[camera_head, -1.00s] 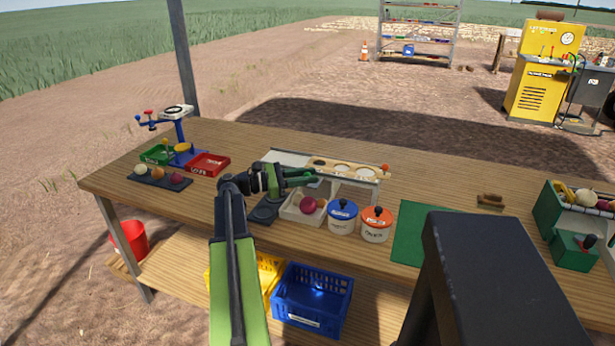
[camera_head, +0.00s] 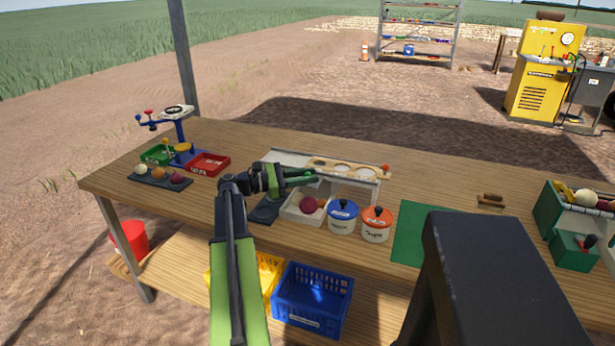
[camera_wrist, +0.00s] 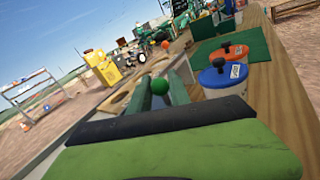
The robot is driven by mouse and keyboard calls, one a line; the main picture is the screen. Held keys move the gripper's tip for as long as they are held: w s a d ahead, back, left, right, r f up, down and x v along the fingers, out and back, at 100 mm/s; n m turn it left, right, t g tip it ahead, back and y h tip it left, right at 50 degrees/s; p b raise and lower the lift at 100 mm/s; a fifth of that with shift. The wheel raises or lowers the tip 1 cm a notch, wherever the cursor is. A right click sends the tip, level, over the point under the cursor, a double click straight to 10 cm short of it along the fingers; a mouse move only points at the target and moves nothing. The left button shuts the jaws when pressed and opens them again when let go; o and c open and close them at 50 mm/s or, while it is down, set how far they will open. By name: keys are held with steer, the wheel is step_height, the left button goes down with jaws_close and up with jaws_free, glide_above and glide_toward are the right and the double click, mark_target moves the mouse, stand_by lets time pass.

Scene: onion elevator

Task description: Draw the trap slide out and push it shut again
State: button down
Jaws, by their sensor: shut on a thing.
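The grading bench unit (camera_head: 288,157) stands in the middle of the table, with a pale wooden board with round holes (camera_head: 352,169) along its top and an orange knob (camera_head: 386,168) at the board's right end. The orange knob also shows in the wrist view (camera_wrist: 165,44). My gripper (camera_head: 308,177) reaches from the left over the unit's front.
A white tray with a red onion (camera_head: 308,205), a blue-lidded jar (camera_head: 342,216) and an orange-lidded jar (camera_head: 377,225) stand close in front of the unit. A green mat (camera_head: 410,235) lies to the right. The left-hand stand (camera_head: 180,125) is well clear.

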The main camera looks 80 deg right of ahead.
steer(key=shift+d, duration=0.1)
steer(key=d, duration=0.4)
steer(key=shift+s, duration=0.35)
steer(key=shift+r, duration=0.1)
steer(key=c, duration=1.2)
jaws_free()
steer(key=shift+d, duration=0.1)
steer(key=v, duration=1.7)
